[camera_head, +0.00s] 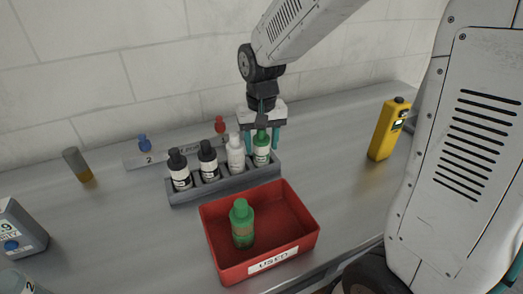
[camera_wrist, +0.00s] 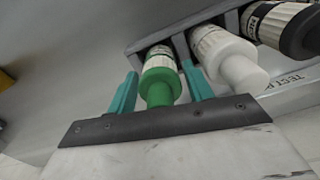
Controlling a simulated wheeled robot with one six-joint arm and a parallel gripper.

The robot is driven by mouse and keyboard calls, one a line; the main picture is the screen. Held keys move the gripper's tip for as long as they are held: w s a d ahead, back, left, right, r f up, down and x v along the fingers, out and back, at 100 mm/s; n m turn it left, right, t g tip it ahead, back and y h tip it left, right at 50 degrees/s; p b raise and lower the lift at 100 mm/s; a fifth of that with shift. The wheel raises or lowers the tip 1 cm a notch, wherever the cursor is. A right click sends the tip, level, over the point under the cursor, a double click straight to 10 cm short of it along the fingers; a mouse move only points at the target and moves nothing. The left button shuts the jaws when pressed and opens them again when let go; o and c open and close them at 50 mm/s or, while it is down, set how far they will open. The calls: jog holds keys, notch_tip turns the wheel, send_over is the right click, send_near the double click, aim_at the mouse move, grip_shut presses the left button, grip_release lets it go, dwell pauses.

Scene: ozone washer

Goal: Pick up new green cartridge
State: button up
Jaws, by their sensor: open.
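The green-capped cartridge (camera_head: 262,147) stands upright in the right end slot of a grey rack (camera_head: 223,181). My gripper (camera_head: 262,145) is above it with teal fingers reaching down on either side of it. In the wrist view the gripper (camera_wrist: 160,92) is open, and the green cartridge (camera_wrist: 160,80) lies between the two fingers with gaps visible. The right finger is close to the white cartridge (camera_wrist: 227,57). Another green cartridge (camera_head: 242,223) stands in the red bin (camera_head: 289,257) labelled USED.
A white cartridge (camera_head: 236,153) and two black ones (camera_head: 208,161) fill the rack's other slots. A strip with a blue knob (camera_head: 145,143) and a red knob (camera_head: 220,124) lies behind. A yellow handheld device (camera_head: 386,131) stands right; bare counter lies between it and the rack.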

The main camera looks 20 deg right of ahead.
jog(key=shift+f, duration=0.55)
jog(key=c, duration=0.7)
jog(key=shift+c, duration=0.2)
